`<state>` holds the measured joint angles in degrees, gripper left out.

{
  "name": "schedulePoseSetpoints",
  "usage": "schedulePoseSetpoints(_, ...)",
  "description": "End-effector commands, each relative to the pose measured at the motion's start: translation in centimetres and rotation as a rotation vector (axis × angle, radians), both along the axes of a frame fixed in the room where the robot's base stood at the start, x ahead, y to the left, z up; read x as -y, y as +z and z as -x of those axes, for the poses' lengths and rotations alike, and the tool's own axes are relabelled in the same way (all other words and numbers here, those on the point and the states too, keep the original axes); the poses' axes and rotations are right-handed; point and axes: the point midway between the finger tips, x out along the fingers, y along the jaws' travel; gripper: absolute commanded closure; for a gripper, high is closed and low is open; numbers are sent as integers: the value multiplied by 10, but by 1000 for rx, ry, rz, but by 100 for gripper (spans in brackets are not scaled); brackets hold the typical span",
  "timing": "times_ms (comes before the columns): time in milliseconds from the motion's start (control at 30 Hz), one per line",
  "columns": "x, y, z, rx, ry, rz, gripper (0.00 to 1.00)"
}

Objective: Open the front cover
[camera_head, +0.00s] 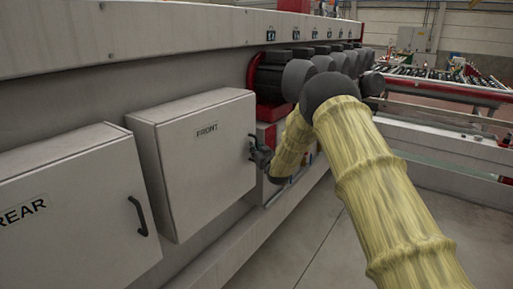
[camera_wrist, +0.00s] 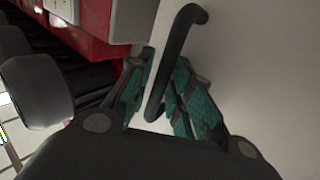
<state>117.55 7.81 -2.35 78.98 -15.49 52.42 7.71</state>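The front cover (camera_head: 205,150) is a light grey box door labelled FRONT, in the middle left of the head view. It looks closed. Its dark bar handle is at the cover's right edge, mostly hidden behind my gripper (camera_head: 258,152) in the head view. In the wrist view, the handle (camera_wrist: 178,42) runs between the two green-padded fingers of my gripper (camera_wrist: 163,78). The fingers stand apart on either side of the handle, close to the pale cover face. A narrow pale gap shows beside the handle; firm contact cannot be seen.
The REAR cover (camera_head: 75,215), with its own dark handle (camera_head: 138,216), is at the left. Dark round motors (camera_head: 298,80) and a red part (camera_head: 268,112) are beyond the front cover. Grey floor (camera_head: 320,235) is open in front of the machine.

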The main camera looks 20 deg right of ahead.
Motion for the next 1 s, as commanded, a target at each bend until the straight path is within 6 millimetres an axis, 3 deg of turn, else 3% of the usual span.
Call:
schedulePoseSetpoints(333, 0, 0, -2, -1, 0, 0, 79)
schedulePoseSetpoints(467, 0, 0, -2, 0, 0, 0, 100)
schedulePoseSetpoints(1000, -5, -2, 10, 0, -45, 0, 100)
